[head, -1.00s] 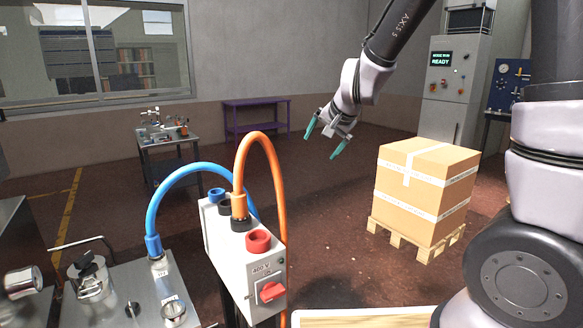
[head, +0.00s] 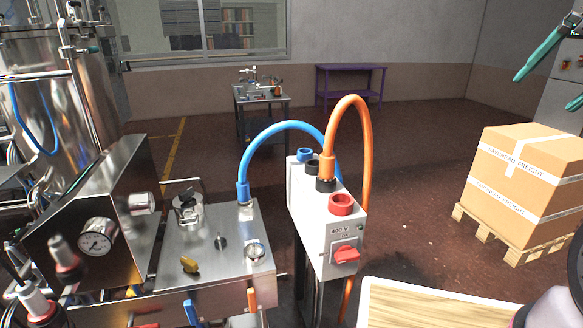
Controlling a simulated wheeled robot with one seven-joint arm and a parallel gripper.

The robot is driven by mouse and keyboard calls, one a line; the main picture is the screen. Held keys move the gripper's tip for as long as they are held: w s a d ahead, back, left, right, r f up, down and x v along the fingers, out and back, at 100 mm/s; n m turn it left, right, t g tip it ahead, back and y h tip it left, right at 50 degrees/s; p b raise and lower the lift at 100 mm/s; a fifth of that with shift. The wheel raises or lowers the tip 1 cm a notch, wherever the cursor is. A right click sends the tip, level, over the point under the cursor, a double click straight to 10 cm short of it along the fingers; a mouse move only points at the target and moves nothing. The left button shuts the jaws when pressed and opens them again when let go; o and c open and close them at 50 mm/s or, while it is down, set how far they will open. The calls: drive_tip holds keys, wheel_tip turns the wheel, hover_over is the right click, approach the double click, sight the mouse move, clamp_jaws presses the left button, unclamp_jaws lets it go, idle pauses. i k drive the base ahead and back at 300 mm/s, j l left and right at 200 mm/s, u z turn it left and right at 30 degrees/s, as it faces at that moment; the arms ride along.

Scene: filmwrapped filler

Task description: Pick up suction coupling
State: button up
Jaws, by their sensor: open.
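I cannot tell for certain which part is the suction coupling. A blue hose (head: 283,127) arches from a blue collar (head: 243,192) on the steel machine top to the grey socket box. An orange cable (head: 362,130) rises from a dark socket (head: 326,184) on that box and loops down behind it. My gripper (head: 544,92) is at the upper right edge in the head view, partly cut off. Its two teal fingers are spread apart with nothing between them. It is well right of the hose and cable.
The grey socket box (head: 310,232) has a red cap and red switch. A steel machine (head: 225,265) with knobs and a gauge fills the lower left. A taped carton (head: 525,180) sits on a pallet (head: 500,236) at right. A wooden top (head: 425,308) is at bottom. Floor behind is open.

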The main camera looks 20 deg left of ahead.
sight(244, 198)
drive_tip(key=u, duration=1.35)
drive_tip(key=l+u, duration=0.1)
drive_tip(key=l, duration=0.35)
drive_tip(key=k+l+u, duration=0.1)
drive_tip(key=l, duration=0.35)
drive_tip(key=k+l+u, duration=0.1)
drive_tip(key=l, duration=0.35)
drive_tip(key=k+l+u, duration=0.1)
drive_tip(key=l, duration=0.3)
drive_tip(key=k+l+u, duration=0.1)
drive_tip(key=l, duration=0.35)
drive_tip(key=k+l+u, duration=0.1)
drive_tip(key=l, duration=0.3)
drive_tip(key=k+l+u, duration=0.1)
drive_tip(key=l, duration=0.35)
drive_tip(key=i+j, duration=0.15)
drive_tip(key=j, duration=0.25)
drive_tip(key=i+j+z, duration=0.1)
drive_tip(key=j, duration=0.35)
drive_tip(key=i+j, duration=0.15)
drive_tip(key=j, duration=0.25)
drive_tip(key=i+j+z, duration=0.1)
drive_tip(key=j, duration=0.35)
drive_tip(key=i+j, duration=0.15)
drive_tip(key=j, duration=0.25)
drive_tip(key=i+j+z, duration=0.1)
drive_tip(key=j, duration=0.35)
